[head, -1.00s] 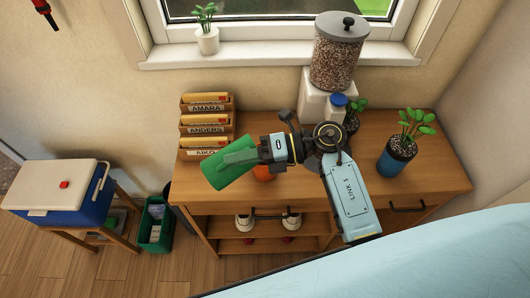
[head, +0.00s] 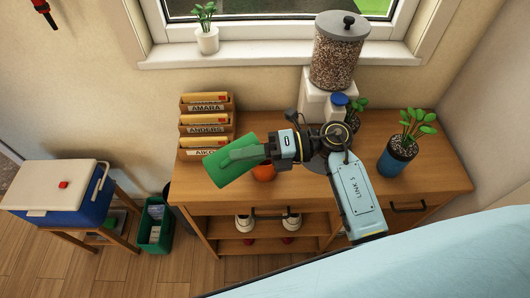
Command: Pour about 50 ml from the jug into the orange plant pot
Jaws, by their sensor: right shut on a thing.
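My right gripper (head: 252,153) is shut on the green jug (head: 228,170), near the left end of the wooden table. The jug looks tilted, with a broad green side facing the camera. Its mouth and any liquid in it are hidden. The orange plant pot (head: 264,174) stands on the table just right of the jug, partly covered by my right gripper and wrist. Its inside and any plant in it are hidden. I cannot tell how high the jug is above the table. My left gripper is not in view.
A file rack (head: 206,128) stands behind the jug. A blue plant pot (head: 396,158) stands to the right. A grain dispenser (head: 338,62) and another small plant (head: 356,113) are behind my arm. A cooler box (head: 58,194) sits left of the table (head: 445,178).

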